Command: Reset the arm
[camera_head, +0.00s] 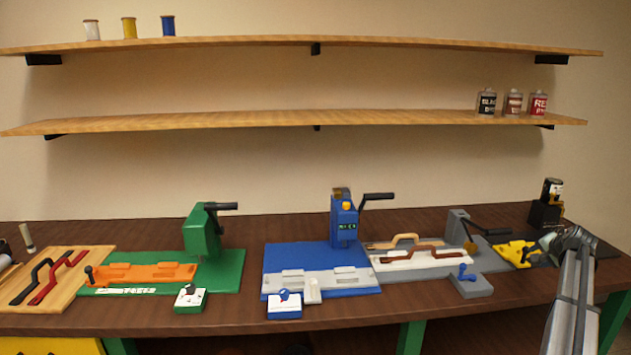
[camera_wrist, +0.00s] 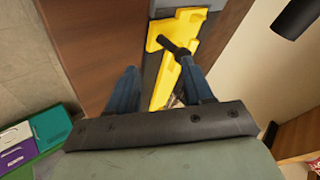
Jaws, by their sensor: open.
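My gripper (camera_head: 541,246) is at the far right of the bench, over the black station (camera_head: 604,248) with the yellow fixture (camera_head: 515,252). In the wrist view its two blue fingers stand apart (camera_wrist: 158,78), with the yellow fixture (camera_wrist: 186,28) below and between them. A black handle (camera_wrist: 172,45) lies across the fixture, close to the fingers; I see no grip on it. My forearm rises from the lower right. Part of the fixture is hidden behind my gripper in the head view.
To the left stand a grey station (camera_head: 408,270), a blue station (camera_head: 280,257) and a green station (camera_head: 232,268), each with a black lever. A wooden board (camera_head: 65,291) holds dark and red handles. A dark bottle-like figure (camera_head: 548,208) stands behind my gripper. Shelves hang above.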

